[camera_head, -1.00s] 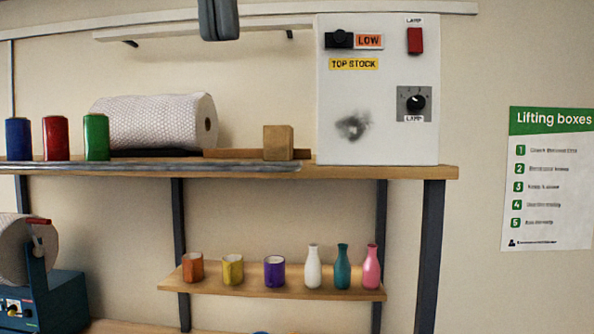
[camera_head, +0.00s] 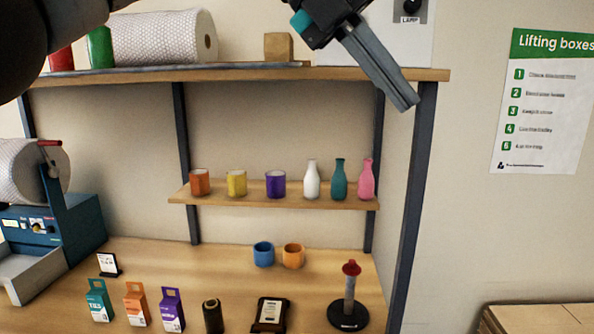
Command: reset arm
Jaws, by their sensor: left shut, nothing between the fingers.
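My left gripper (camera_head: 385,72) hangs at the top centre-right, in front of the upper shelf and the lower edge of the white control panel (camera_head: 395,38). Its grey fingers point down to the right and are closed together with nothing between them. A dark part of my own arm covers the top left corner. My right gripper does not show.
The upper shelf (camera_head: 240,74) carries a bubble-wrap roll (camera_head: 165,38) and a wooden block (camera_head: 278,46). The small shelf (camera_head: 225,197) holds several cups and bottles. Cartons, mugs and a red-topped stand (camera_head: 349,295) are on the bench (camera_head: 215,270).

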